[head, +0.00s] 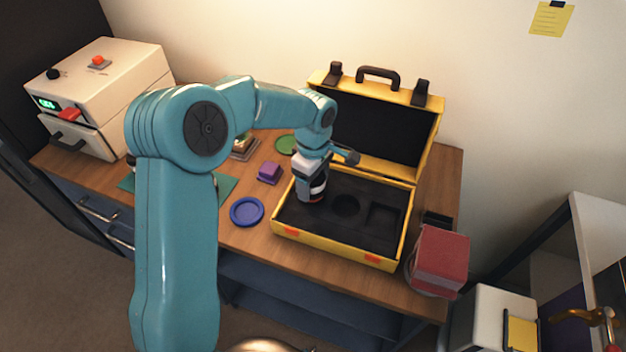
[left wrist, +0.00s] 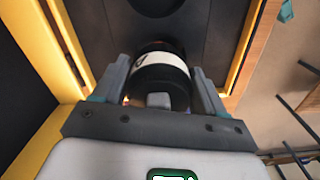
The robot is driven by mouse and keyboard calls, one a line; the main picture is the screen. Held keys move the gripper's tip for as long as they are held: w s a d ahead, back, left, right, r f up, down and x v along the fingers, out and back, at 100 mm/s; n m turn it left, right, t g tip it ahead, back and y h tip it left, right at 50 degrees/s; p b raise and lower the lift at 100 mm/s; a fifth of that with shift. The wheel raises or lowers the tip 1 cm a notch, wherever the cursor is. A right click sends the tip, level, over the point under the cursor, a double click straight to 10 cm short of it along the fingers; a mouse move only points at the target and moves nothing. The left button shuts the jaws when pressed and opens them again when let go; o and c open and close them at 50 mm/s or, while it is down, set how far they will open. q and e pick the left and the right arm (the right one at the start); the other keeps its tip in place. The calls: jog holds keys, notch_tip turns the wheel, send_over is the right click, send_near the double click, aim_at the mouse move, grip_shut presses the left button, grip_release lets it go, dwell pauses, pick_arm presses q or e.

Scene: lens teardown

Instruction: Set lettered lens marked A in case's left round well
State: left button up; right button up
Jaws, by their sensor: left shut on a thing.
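The yellow case (head: 335,247) stands open on the bench, its lid raised at the back and dark foam inside. My left gripper (head: 312,192) is over the left part of the foam, shut on a black lens with a white band (left wrist: 160,72). The lens shows partly below the gripper in the head view (head: 318,186). A dark mark on its band is too small to read. The gripper and lens cover the left of the foam, so the left round well is hidden. A middle round well (head: 346,205) and a square well (head: 384,216) look empty. My right gripper is not in view.
A blue round dish (head: 247,211) and a purple block (head: 269,172) lie left of the case. A green disc (head: 286,144) lies behind. A red box-like thing (head: 441,260) stands at the case's right front. A white machine (head: 105,75) stands far left.

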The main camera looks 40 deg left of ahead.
pick_arm(q)
jog(key=shift+f+b, duration=1.15)
jog(key=shift+f, duration=0.15)
jog(key=o, duration=1.1)
jog(key=shift+r+p, duration=2.95)
jog(key=shift+r, duration=1.6)
jog(key=shift+s, duration=0.1)
